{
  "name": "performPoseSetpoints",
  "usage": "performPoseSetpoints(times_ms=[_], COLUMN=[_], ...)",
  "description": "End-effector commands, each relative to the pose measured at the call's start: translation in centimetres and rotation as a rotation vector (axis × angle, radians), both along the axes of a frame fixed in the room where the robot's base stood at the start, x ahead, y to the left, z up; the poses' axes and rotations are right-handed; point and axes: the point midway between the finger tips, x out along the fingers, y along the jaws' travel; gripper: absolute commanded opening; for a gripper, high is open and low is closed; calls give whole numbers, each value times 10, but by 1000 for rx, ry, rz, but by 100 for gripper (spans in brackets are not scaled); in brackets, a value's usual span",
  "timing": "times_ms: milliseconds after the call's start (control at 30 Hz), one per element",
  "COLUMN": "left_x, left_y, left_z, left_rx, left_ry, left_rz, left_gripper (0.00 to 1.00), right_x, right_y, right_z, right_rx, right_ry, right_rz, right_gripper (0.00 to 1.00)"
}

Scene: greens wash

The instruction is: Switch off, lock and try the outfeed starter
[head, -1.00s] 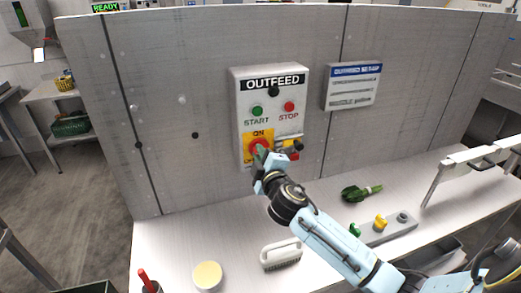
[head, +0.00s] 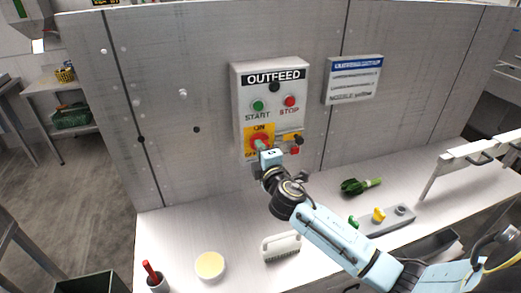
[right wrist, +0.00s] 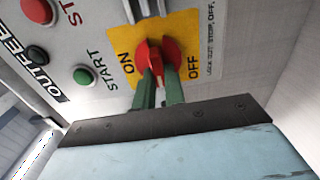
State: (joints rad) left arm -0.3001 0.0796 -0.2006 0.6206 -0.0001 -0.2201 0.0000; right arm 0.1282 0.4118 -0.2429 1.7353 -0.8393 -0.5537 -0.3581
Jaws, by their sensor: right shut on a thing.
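The grey OUTFEED starter box (head: 241,95) is on the upright panel, with a green START button (head: 258,105) and a red STOP button (head: 290,101). Below is a yellow plate with ON and OFF marks and a red rotary handle (right wrist: 171,55). My right gripper (right wrist: 157,88) is shut on this handle, with green fingers on either side of it. Its exact angle between ON and OFF is hard to tell. In the head view my right gripper (head: 264,152) covers the lower plate. My left gripper is out of view.
A grey holder (head: 392,224) with green, yellow and grey pieces stands on the bench by my right arm. A notice (head: 354,80) hangs right of the box.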

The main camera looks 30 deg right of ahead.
Motion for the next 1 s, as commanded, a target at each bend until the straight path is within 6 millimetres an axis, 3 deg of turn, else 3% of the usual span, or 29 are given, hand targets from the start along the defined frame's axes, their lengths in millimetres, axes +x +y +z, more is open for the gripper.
performPoseSetpoints(times_ms=[167, 200, 367, 733, 867, 1000], left_x=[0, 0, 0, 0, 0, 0], left_y=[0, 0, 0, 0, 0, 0], left_z=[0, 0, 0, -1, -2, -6], left_rx=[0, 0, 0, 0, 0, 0], left_ry=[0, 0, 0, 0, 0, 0], left_rz=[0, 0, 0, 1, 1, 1], left_gripper=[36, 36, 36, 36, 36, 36], right_x=[0, 0, 0, -5, -20, -48], right_y=[0, 0, 0, 1, 5, 11], right_z=[0, 0, 0, -1, -2, -3], right_rx=[-4, -4, -3, 0, 0, 1], right_ry=[1, 1, 1, 1, 2, 3], right_rz=[0, 0, 0, 1, 0, 1], right_gripper=[0, 13, 33, 33, 33, 33])
